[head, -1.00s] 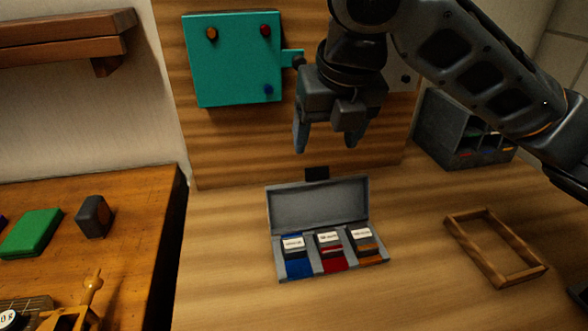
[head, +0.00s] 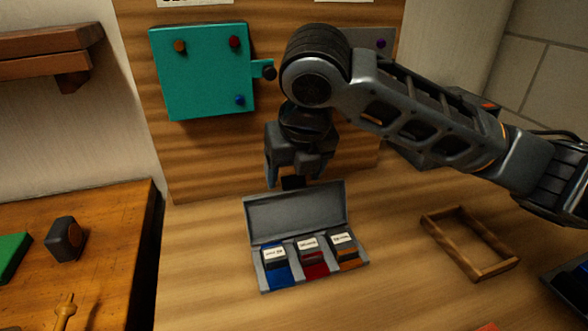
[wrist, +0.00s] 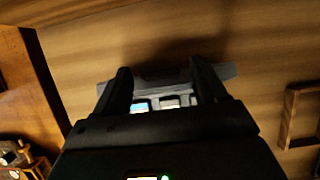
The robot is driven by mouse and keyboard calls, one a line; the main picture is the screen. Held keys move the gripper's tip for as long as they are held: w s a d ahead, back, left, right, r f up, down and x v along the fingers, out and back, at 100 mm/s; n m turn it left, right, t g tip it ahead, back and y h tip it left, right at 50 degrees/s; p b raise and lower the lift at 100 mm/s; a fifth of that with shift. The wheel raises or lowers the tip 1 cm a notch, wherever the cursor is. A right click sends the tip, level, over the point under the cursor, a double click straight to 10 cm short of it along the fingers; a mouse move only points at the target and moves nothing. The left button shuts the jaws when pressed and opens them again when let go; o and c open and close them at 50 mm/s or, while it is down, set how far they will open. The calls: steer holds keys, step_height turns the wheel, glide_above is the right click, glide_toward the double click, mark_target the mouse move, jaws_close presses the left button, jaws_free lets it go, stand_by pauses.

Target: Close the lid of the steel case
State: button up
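The steel case (head: 262,283) stands open on the wooden bench, its grey lid (head: 295,211) tilted up at the back. Inside are labelled blocks in blue, red and orange sections. A small black tab (head: 292,182) shows at the top edge of the lid. My gripper (head: 292,180) is just above and behind the lid's upper edge, fingers pointing down. Its two fingers are apart with nothing visible between them. In the wrist view the fingers (wrist: 158,75) are spread over the case (wrist: 222,72), and my gripper body hides much of it. I cannot tell whether a finger touches the lid.
A wooden frame (head: 468,245) lies to the right of the case. A teal panel (head: 203,72) is on the upright board behind. A grey organiser (head: 425,152) stands behind my arm. The bench left of the case is clear.

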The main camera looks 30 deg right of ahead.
jaws_close()
stand_by(0.5)
